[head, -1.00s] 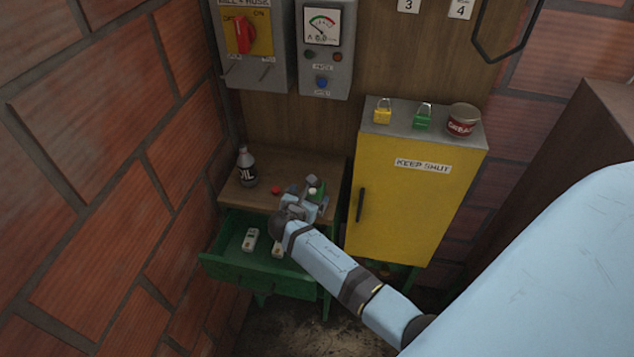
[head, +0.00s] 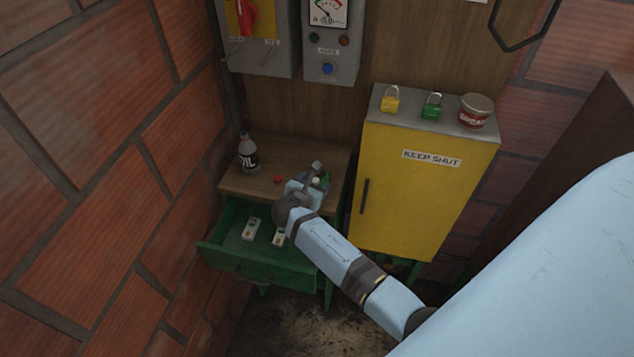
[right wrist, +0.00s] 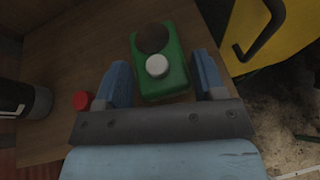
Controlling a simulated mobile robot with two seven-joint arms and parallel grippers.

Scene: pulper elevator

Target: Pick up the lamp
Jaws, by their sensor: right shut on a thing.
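The lamp (right wrist: 172,82) is a green box with a white knob and a dark round face, on the brown wooden top of a small table (right wrist: 60,50). In the right wrist view it sits between the two blue fingers of my right gripper (right wrist: 163,72), which is shut on it. In the head view my right gripper (head: 310,180) is over the right part of the table top and hides most of the lamp. I cannot tell whether the lamp is clear of the wood. My left gripper is not in view.
An oil bottle (head: 248,154) and a small red button-like thing (head: 278,180) are on the table. Below, a green drawer (head: 262,268) is open with two small pale things inside. A yellow cabinet (head: 415,205) stands close on the right, and a brick wall (head: 110,150) on the left.

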